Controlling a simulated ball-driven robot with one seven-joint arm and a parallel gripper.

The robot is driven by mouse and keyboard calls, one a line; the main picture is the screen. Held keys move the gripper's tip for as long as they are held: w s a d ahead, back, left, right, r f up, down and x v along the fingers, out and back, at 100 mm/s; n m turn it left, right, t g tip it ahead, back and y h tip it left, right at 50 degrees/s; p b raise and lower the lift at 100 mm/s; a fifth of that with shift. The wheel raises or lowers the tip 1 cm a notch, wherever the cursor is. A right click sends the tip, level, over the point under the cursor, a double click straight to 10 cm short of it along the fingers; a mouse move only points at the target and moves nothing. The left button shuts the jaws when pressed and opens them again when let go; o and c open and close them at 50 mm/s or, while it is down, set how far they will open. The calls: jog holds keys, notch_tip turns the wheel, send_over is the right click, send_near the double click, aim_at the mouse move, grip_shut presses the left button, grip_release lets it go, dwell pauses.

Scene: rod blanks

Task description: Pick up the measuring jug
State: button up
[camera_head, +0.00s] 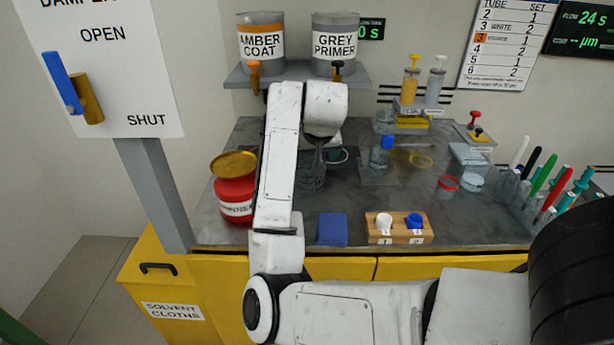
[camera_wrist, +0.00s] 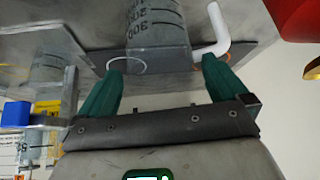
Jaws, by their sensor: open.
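The measuring jug (camera_wrist: 150,22) is a clear, greyish vessel with dark printed graduations, seen inverted in the wrist view. A white bent piece (camera_wrist: 222,30), apparently its handle, stands at its right side. My gripper (camera_wrist: 161,67) is open and empty, its two green fingers pointing at the jug, one toward each side. I cannot tell whether the fingertips reach past its wall. In the head view the jug (camera_head: 312,180) is on the grey worktop, partly hidden by my arm and gripper (camera_head: 320,158).
A red can (camera_head: 235,198) with a tilted yellow lid stands left of my arm. A graduated vessel with a blue top (camera_head: 380,155) stands to the right. A blue cloth (camera_head: 332,229) and a wooden block (camera_head: 425,237) lie at the front edge. A shelf (camera_head: 290,74) with two paint tins is behind.

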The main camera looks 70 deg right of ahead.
aim_at(310, 162)
jog(key=x, duration=0.5)
jog(key=shift+d+f+b, duration=0.15)
jog(key=shift+f+b, duration=0.2)
jog(key=c, duration=0.7)
jog(key=shift+o, duration=0.2)
jog(key=shift+r, duration=0.15)
